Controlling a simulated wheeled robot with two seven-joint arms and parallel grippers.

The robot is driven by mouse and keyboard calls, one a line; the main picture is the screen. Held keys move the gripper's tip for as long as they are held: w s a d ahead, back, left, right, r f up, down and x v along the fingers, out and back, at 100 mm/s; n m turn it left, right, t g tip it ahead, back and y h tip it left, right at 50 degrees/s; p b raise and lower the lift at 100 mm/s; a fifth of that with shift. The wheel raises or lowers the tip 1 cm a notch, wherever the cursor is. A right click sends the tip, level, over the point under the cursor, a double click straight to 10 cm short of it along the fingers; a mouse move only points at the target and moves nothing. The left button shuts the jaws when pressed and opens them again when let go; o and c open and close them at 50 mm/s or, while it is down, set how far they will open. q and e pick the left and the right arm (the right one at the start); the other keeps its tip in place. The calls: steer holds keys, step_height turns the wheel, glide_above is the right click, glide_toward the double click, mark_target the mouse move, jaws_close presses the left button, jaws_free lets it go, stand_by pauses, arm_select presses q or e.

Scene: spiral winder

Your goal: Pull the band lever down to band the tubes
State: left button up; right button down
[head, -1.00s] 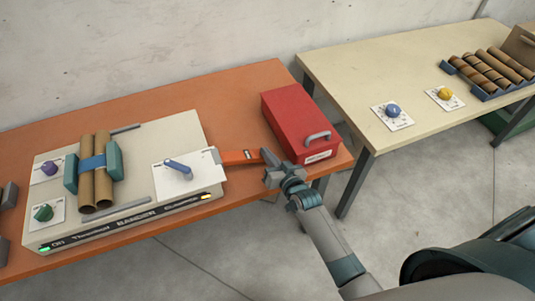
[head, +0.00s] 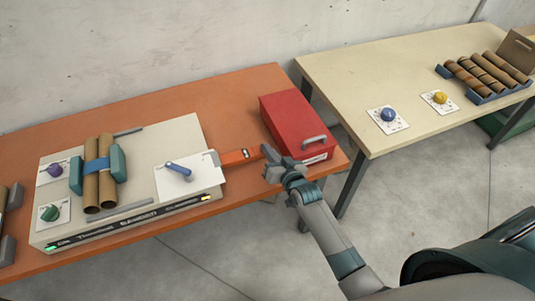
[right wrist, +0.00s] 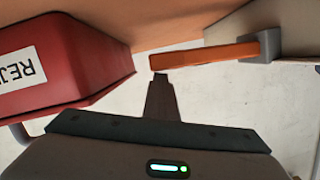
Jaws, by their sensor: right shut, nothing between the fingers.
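The bander (head: 140,213) stands on the orange table with two brown tubes (head: 91,190) upright in the picture, side by side, a blue band (head: 96,165) across them. An orange lever (head: 236,157) sticks out of the bander's right side, roughly level; in the right wrist view the orange lever (right wrist: 205,56) runs from a grey bracket. A small blue lever (head: 178,167) sits on the bander's white plate. My right gripper (head: 265,150) is shut and empty, its tip (right wrist: 160,77) close to the lever's free end; I cannot tell whether they touch. My left gripper is out of view.
A red box (head: 290,115) with a grey handle stands just right of the lever, close to my right gripper; it fills the left of the right wrist view (right wrist: 75,65). A beige table (head: 350,70) at right holds two knobs and a tube rack. Floor between is open.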

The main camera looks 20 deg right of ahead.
steer(key=b+v, duration=0.3)
steer(key=v, duration=0.7)
steer(key=shift+d, duration=0.2)
steer(key=shift+r, duration=0.1)
stand_by(0.4)
